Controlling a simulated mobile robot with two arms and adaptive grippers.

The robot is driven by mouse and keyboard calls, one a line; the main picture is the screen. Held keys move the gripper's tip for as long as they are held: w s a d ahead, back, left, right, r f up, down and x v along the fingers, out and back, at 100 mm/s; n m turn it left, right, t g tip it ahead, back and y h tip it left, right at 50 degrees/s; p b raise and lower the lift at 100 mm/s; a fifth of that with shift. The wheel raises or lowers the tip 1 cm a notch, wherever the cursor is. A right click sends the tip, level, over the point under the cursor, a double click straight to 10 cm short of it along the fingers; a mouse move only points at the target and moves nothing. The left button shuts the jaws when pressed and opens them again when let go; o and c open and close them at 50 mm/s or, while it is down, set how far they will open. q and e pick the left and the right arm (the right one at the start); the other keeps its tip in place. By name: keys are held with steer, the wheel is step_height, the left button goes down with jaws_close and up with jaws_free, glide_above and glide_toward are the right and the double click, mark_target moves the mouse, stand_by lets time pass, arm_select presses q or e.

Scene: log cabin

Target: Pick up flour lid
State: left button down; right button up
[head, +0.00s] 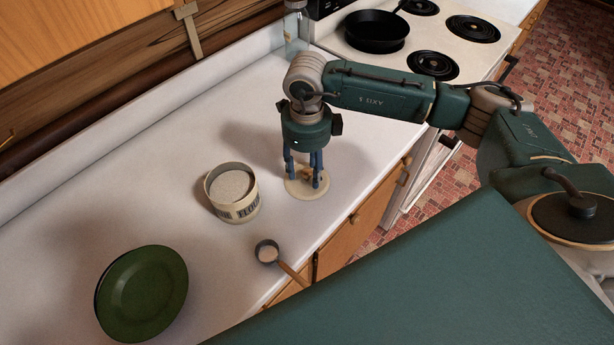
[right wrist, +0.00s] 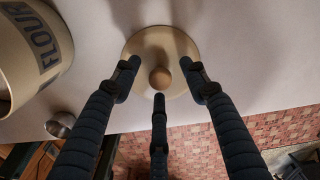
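The flour lid (head: 303,191) is a round cream disc with a small wooden knob (right wrist: 160,78). It lies flat on the white counter, right of the open flour canister (head: 240,209), which is full of white flour. My right gripper (head: 306,176) points down right over the lid. In the right wrist view its three dark fingers (right wrist: 161,80) are spread around the knob, with gaps visible, and the lid (right wrist: 150,45) lies beneath them. Whether the fingertips touch the lid cannot be told. My left gripper is in neither view.
A scoop (head: 267,252) with a wooden handle lies near the counter's front edge. A green plate (head: 142,293) is at lower left. The stove (head: 468,65) with a black pan (head: 377,32) is at the back right. A glass jar (head: 296,28) stands beside it. The counter's left-back area is clear.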

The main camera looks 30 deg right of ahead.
jaws_close()
steer(key=shift+r, duration=0.15)
